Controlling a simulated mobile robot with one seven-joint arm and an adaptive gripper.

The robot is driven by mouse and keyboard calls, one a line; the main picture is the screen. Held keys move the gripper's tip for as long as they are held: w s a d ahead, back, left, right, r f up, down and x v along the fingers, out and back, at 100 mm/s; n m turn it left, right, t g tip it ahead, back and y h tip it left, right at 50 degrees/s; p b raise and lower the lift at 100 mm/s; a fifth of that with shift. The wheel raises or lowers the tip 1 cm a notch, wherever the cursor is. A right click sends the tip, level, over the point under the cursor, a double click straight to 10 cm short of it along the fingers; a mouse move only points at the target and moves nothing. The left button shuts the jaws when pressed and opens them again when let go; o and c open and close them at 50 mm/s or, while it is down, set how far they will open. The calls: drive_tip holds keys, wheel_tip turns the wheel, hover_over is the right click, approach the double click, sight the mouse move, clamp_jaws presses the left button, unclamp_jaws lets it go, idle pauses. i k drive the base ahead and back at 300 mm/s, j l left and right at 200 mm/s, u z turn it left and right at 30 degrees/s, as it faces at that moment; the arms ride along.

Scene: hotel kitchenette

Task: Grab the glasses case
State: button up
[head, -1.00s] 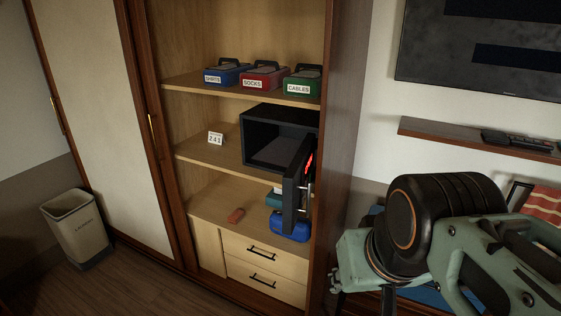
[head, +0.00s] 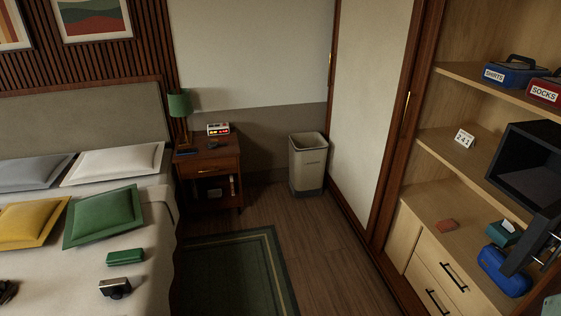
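A small green oblong case (head: 125,257) lies on the bed at the lower left of the head view, and it looks like a glasses case.
A black camera (head: 115,287) lies near the green case on the bed (head: 158,262). A nightstand (head: 208,160) and a bin (head: 307,163) stand at the back. A green rug (head: 228,278) and clear floor (head: 300,227) separate the bed from the open wardrobe with its safe (head: 530,165).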

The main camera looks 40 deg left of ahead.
sight(131, 255)
drive_tip(key=u, duration=3.4)
drive_tip(key=i+l+u, duration=0.2)
drive_tip(key=u, duration=0.2)
drive_tip(key=i+l+u, duration=0.1)
drive_tip(key=l+u, duration=0.35)
drive_tip(key=i+l+u, duration=0.2)
drive_tip(key=l+u, duration=0.2)
drive_tip(key=l, duration=0.25)
drive_tip(key=l+u, duration=0.1)
drive_tip(key=l, duration=0.65)
drive_tip(key=i+l+u, duration=0.1)
drive_tip(key=l, duration=0.7)
